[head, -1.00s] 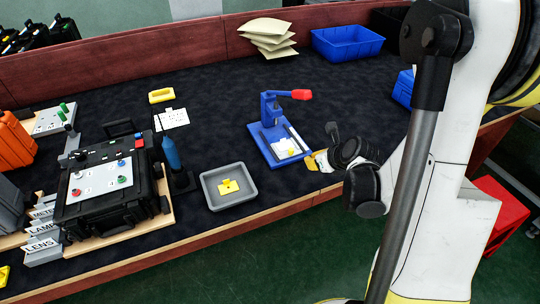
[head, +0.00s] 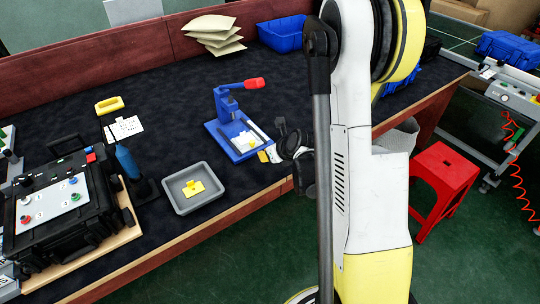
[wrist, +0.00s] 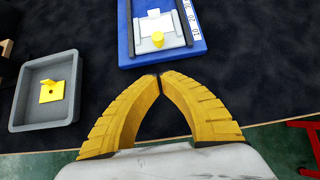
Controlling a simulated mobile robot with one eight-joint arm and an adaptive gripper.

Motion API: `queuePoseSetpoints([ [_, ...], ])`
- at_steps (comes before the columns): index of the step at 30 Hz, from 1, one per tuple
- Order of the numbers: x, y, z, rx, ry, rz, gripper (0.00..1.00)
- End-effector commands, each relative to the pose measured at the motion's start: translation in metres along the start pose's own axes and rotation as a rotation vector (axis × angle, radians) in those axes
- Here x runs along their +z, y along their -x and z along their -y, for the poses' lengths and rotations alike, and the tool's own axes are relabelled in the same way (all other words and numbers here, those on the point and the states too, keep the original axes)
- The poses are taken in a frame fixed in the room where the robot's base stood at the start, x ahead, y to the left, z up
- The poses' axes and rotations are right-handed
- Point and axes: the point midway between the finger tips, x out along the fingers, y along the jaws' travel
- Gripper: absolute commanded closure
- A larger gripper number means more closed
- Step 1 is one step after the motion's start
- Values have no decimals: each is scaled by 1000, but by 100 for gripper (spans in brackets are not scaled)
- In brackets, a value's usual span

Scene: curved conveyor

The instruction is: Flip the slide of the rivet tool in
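The rivet tool (head: 228,118) is a blue press with a red-tipped lever, standing upright on the bench. Its base carries a light slide (head: 244,142) with a small yellow piece on it. In the wrist view the slide (wrist: 157,40) lies at the top, with a yellow knob-like part (wrist: 158,39) on its near side. My gripper (head: 268,153) is at the near right corner of the tool's base. In the wrist view my gripper's yellow fingers (wrist: 159,76) meet at their tips, just short of the base's near edge. Nothing shows between them.
A grey tray (head: 168,197) holding a yellow part (head: 194,188) lies left of the tool; it also shows in the wrist view (wrist: 28,125). Dark bench surface around the tool is clear.

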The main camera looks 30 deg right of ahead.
Motion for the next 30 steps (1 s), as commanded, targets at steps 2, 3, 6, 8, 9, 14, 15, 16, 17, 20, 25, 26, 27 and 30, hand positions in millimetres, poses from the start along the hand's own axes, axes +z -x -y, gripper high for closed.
queuePoseSetpoints([
  [2,-3,-22,-1,1,2,-1,100],
  [3,-3,-29,-1,1,2,-1,100],
  [6,6,-43,-1,2,1,0,100],
  [8,12,-48,-1,1,2,0,100],
  [9,16,-52,-1,1,2,0,100],
  [14,26,-59,0,0,1,0,100],
  [15,27,-60,0,0,1,0,100],
  [16,28,-60,0,0,1,0,100],
  [17,28,-60,0,0,1,0,100],
  [20,28,-60,0,0,1,0,100],
  [25,28,-60,0,0,1,0,100],
  [26,29,-60,0,0,0,0,100],
  [27,30,-62,2,0,0,0,100],
  [30,38,-70,17,-1,-1,-1,100],
])
